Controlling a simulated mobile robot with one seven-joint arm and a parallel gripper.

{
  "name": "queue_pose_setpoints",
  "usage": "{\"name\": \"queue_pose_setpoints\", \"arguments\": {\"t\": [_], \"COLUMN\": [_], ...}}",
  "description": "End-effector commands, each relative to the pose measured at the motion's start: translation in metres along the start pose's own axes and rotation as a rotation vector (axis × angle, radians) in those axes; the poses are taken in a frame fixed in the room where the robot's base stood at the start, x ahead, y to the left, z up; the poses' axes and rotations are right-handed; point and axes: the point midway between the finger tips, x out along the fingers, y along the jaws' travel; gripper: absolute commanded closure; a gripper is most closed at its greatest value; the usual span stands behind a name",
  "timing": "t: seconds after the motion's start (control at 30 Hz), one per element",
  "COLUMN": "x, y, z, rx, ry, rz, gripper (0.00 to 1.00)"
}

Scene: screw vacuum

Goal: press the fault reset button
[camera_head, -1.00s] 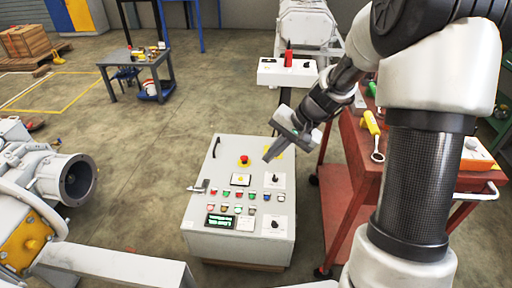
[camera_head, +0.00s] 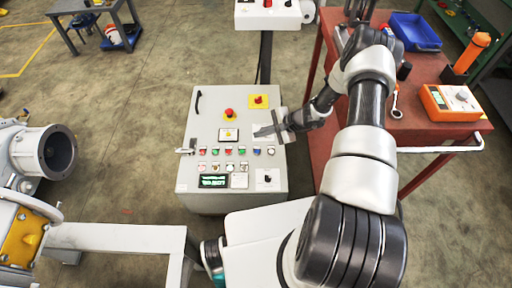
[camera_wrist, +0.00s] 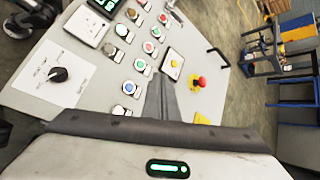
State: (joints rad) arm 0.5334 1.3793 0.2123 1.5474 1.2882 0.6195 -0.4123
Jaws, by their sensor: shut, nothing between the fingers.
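The grey control panel (camera_head: 206,109) stands in the middle of the head view with rows of small coloured buttons (camera_head: 229,150), a red emergency mushroom button (camera_head: 229,114) and a green-lit display (camera_head: 213,181). I cannot read which button is the fault reset. My gripper (camera_head: 257,133) is shut and empty, over the right part of the panel near the right end of the button rows. In the wrist view the shut fingers (camera_wrist: 160,85) point at the panel, beside a blue button (camera_wrist: 128,88) and a white one. The red mushroom button (camera_wrist: 199,82) lies to their right. Contact cannot be told.
A red tool cart (camera_head: 425,135) with an orange meter (camera_head: 450,102) and a blue bin (camera_head: 415,30) stands to the right. A rotary knob (camera_wrist: 58,74) shows on the panel in the wrist view. Grey pipework (camera_head: 42,150) stands left; floor between is clear.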

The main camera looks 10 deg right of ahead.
Motion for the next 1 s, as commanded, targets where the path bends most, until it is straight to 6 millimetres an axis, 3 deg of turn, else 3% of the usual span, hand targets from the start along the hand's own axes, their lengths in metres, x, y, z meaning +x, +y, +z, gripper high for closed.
{"name": "queue_pose_setpoints", "arguments": {"t": [0.47,1.0], "x": [0.004,0.052], "y": [0.003,0.038], "z": [-0.003,-0.038], "rx": [0.000,0.001], "ry": [0.000,-0.001], "rz": [0.001,0.000], "gripper": [1.00,1.00]}}
